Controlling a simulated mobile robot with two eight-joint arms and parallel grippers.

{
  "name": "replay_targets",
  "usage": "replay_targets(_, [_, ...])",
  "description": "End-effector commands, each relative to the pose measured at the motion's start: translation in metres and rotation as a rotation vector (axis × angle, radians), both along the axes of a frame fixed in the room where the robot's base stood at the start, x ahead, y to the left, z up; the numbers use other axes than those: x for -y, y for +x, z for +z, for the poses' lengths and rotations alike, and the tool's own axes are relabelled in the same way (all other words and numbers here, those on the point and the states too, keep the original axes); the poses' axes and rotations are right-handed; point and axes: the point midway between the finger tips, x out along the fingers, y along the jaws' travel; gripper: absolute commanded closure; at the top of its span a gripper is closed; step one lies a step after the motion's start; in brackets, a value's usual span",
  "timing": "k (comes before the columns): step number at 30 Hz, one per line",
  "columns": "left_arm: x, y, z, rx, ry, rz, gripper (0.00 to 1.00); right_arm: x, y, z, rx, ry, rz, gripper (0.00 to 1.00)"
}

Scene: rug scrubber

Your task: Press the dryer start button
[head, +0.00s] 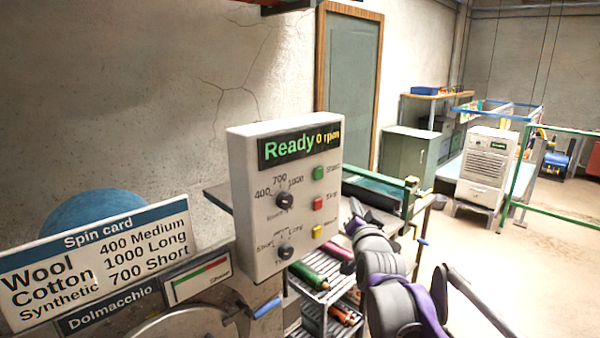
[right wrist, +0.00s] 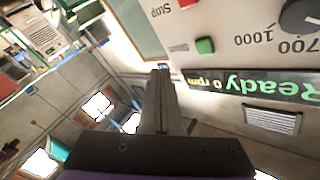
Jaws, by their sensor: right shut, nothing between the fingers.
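The white control box (head: 262,215) stands in the middle of the head view, with a lit display (head: 298,146) reading "Ready 0 rpm". The green start button (head: 318,173) is at its upper right, above a red stop button (head: 318,203) and a yellow button (head: 317,231). My right arm reaches up from the lower right, beside the box. In the right wrist view my right gripper (right wrist: 160,75) is shut and empty. The green start button (right wrist: 205,46) shows just right of and above its fingertips, apart from them in the picture. My left gripper is not in view.
Two dark knobs (head: 284,200) (head: 286,252) sit on the box's left half. A spin card sign (head: 95,258) stands at lower left. A shelf rack with colored rolls (head: 322,273) is below and behind the box. Open floor (head: 540,250) lies to the right.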

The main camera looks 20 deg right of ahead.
Motion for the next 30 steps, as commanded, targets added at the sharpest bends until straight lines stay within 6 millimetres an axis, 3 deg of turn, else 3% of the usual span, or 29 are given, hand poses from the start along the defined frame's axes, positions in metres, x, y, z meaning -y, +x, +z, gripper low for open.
replay_targets(3, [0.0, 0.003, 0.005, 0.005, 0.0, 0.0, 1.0, 0.017, 0.007, 0.023, 0.073, 0.01, -0.029, 1.0])
replay_targets(7, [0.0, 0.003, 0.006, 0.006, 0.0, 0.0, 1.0, 0.024, 0.009, 0.032, 0.107, 0.013, -0.04, 1.0])
replay_targets(20, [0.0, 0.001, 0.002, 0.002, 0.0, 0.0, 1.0, 0.023, 0.012, 0.031, 0.108, 0.015, -0.039, 1.0])
replay_targets(30, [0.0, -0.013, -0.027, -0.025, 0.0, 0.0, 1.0, 0.007, 0.051, 0.027, 0.105, 0.016, -0.037, 1.0])
